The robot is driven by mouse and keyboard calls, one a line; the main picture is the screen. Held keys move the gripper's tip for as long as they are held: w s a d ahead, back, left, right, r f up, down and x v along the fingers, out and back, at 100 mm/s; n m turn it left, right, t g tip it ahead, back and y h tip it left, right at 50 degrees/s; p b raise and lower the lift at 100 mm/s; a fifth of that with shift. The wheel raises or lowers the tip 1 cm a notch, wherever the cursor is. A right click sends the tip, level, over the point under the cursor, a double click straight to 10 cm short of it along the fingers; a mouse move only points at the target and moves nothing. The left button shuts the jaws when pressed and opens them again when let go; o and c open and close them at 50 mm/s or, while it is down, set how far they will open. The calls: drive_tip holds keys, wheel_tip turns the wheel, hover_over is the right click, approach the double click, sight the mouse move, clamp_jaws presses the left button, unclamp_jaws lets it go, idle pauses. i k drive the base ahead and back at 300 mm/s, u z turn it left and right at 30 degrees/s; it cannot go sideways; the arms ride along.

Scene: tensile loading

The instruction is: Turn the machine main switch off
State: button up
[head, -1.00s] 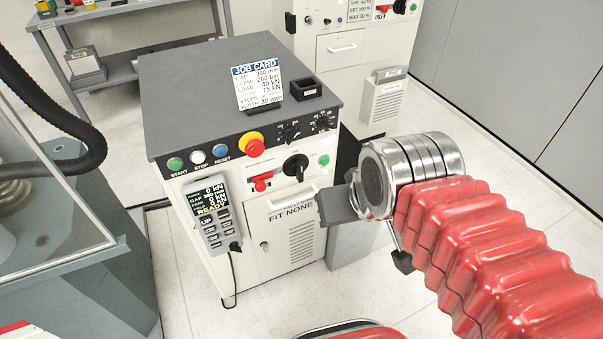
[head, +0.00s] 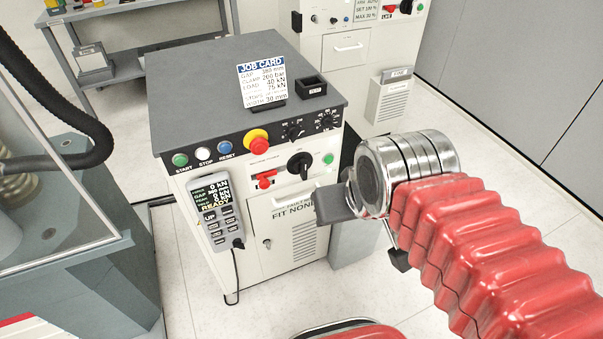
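The white control cabinet (head: 255,222) stands in the middle of the head view. Its front has a black rotary knob (head: 300,163) with a pale pointer, and a red lever-like handle (head: 264,180) to the left of it. Their labels are too small to read, so I cannot tell which is the main switch. My gripper (head: 364,231) is in front of the cabinet's right side, below and right of the knob. Its dark fingers are spread apart with nothing between them. The left finger hides part of the cabinet's lower door and does not cover the knob.
A yellow-and-red emergency button (head: 257,140), several coloured buttons and two small dials (head: 326,121) line the panel. A pendant (head: 214,210) reading READY hangs at left. A job card (head: 262,80) and black box (head: 313,87) stand on top. A glass guard (head: 50,200) is at left.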

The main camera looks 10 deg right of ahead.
sight(300, 166)
drive_tip(key=u, duration=1.95)
drive_tip(key=i, duration=0.8)
drive_tip(key=z, duration=1.65)
